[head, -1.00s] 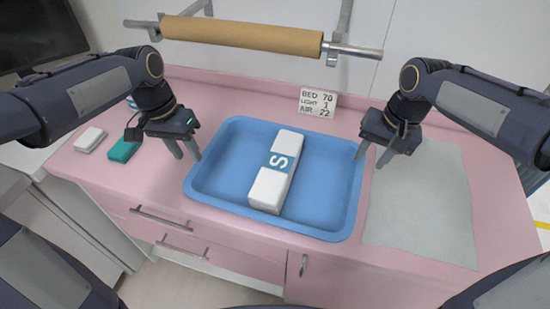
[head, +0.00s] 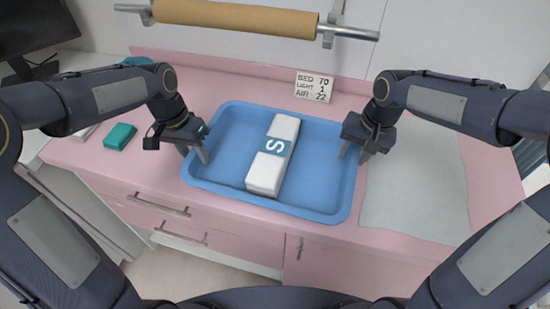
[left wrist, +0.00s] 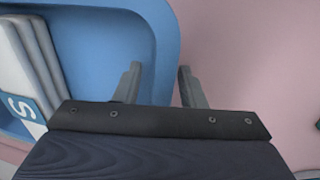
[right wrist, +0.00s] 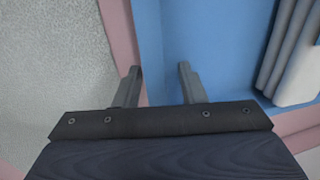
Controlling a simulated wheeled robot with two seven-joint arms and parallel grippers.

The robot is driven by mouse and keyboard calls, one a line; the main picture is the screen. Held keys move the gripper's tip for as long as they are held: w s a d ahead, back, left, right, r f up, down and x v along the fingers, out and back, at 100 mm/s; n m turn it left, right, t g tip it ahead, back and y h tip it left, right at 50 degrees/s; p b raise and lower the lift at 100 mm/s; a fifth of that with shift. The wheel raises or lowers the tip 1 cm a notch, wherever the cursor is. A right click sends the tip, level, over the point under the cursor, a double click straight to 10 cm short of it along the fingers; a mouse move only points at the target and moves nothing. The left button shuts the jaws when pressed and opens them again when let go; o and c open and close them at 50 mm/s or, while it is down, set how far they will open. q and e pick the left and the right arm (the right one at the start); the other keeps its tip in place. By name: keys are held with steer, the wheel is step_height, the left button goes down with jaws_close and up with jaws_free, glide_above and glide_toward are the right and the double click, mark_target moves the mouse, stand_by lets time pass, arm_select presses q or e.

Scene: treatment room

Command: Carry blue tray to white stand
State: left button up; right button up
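The blue tray (head: 222,192) lies flat on the pink counter and holds a white block with a blue band marked S (head: 273,157). My left gripper (head: 196,157) is at the tray's left rim. In the left wrist view its fingers (left wrist: 158,85) are apart, one on each side of the rim. My right gripper (head: 355,153) is at the tray's right rim. In the right wrist view its fingers (right wrist: 157,85) are apart, with the rim (right wrist: 148,60) between them. Neither is visibly closed on the tray. I cannot make out a white stand.
A grey-white mat (head: 415,205) lies right of the tray on the pink counter (head: 215,95). A teal box (head: 120,136) sits to the left. A small sign (head: 314,86) and a brown paper roll (head: 235,15) are behind. A dark monitor (head: 35,30) is at far left.

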arm_select(q)
steer(key=shift+f, duration=0.45)
arm_select(e)
steer(key=shift+f, duration=0.45)
arm_select(q)
steer(key=shift+d, duration=0.1)
steer(key=c, duration=0.7)
arm_select(e)
steer(key=shift+a, duration=0.1)
steer(key=c, duration=0.7)
arm_select(q)
steer(key=shift+d, duration=0.1)
jaws_close()
arm_select(e)
steer(key=shift+a, duration=0.1)
jaws_close()
